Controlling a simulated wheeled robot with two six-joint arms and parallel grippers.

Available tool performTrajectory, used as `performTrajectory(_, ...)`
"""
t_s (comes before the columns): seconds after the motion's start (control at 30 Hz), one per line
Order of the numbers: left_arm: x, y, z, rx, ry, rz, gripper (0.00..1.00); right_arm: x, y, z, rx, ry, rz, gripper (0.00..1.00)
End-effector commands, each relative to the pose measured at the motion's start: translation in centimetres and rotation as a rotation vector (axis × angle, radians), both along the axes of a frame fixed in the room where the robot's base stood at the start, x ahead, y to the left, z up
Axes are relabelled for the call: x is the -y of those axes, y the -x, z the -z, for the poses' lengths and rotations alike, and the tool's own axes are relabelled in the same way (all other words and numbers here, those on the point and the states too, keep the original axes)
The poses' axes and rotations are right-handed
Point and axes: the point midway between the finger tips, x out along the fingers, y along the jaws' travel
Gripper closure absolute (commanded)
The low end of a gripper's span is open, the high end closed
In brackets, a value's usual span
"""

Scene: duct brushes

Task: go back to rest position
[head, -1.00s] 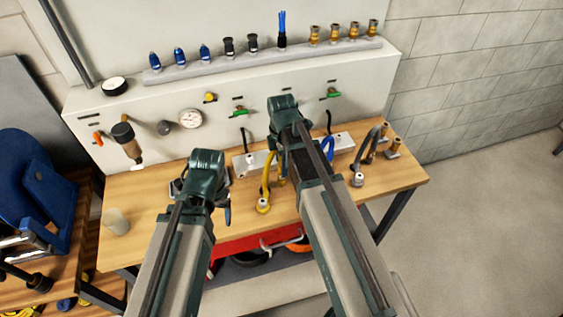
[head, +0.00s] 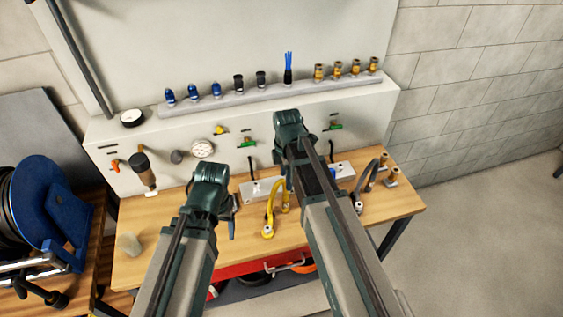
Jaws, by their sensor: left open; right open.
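My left gripper (head: 212,180) is over the left half of the wooden workbench (head: 160,215), above its surface. My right gripper (head: 290,122) is further back, in front of the white panel (head: 115,150) behind the bench. Both are open, with their fingers largely hidden behind their own dark green housings. I see nothing held in either. A blue-bristled brush (head: 288,68) stands upright in the grey rail (head: 225,103) on top of the panel.
Several blue, black and brass fittings stand along the rail. A yellow hose (head: 271,210) and a grey hose (head: 367,178) stand on the bench near my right arm. A blue reel (head: 55,215) is at left. Open floor (head: 480,240) lies at right.

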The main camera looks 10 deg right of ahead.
Motion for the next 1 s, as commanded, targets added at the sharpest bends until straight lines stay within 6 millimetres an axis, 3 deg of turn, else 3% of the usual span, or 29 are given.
performTrajectory(0.2,0.0,0.0,0.1,0.0,0.0,0.0,0.29,-0.1,0.1,0.1,0.0,0.001,0.006,0.34)
performTrajectory(0.33,0.0,0.0,0.8,0.0,0.0,0.001,0.29,-1.3,1.4,0.8,-0.005,0.008,0.098,0.34)
performTrajectory(0.7,0.0,0.0,4.7,0.0,-0.001,0.003,0.29,-7.9,9.8,4.7,0.006,0.076,0.81,0.34)
performTrajectory(1.0,0.0,0.0,6.3,0.0,-0.001,0.004,0.29,-10.2,13.9,6.2,0.042,0.106,1.207,0.34)
